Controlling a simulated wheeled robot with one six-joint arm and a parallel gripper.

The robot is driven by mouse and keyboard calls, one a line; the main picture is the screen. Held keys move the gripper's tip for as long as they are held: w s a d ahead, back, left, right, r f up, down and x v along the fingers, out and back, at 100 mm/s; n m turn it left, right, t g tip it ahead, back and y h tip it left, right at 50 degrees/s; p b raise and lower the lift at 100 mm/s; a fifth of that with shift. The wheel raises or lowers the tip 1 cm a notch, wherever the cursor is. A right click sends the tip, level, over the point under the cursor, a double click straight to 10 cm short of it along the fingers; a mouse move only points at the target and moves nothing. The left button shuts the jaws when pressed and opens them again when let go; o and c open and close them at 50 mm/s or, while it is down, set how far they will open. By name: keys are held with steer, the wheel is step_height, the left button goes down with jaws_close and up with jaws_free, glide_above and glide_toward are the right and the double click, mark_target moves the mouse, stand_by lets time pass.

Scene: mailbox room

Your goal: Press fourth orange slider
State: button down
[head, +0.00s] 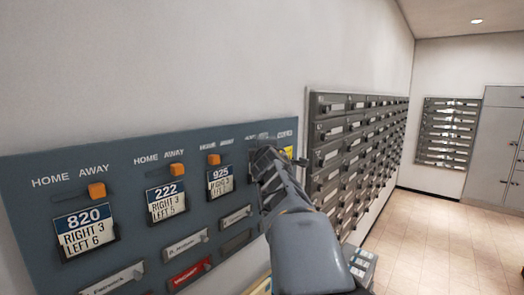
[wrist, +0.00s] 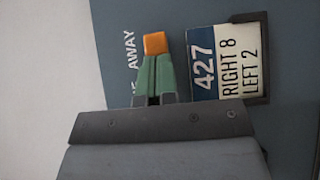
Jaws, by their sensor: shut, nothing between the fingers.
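A blue-grey panel (head: 125,172) on the wall carries a row of orange sliders marked HOME and AWAY. The first slider (head: 96,190) is above label 820, the second slider (head: 177,169) above 222, and the third slider (head: 214,159) above 925. The fourth place is hidden behind my gripper (head: 268,160) in the head view. In the wrist view an orange slider (wrist: 154,43) sits beside label 427 (wrist: 215,62). My gripper (wrist: 152,60) is shut and empty, its green fingertips right at this slider. I cannot tell whether they touch it.
Name plates (head: 186,245) and a red plate (head: 190,274) sit below the labels. A bank of grey mailboxes (head: 350,140) continues along the wall to the right of the panel. More mailboxes (head: 449,132) hang on the far wall. The tiled floor (head: 425,230) at right is clear.

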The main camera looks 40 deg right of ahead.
steer(key=w+a+b+v, duration=0.1)
steer(key=a+b+v, duration=0.1)
steer(key=v, duration=1.1)
steer(key=shift+w+b, duration=0.3)
steer(key=shift+b, duration=0.6)
steer(key=shift+a, duration=0.1)
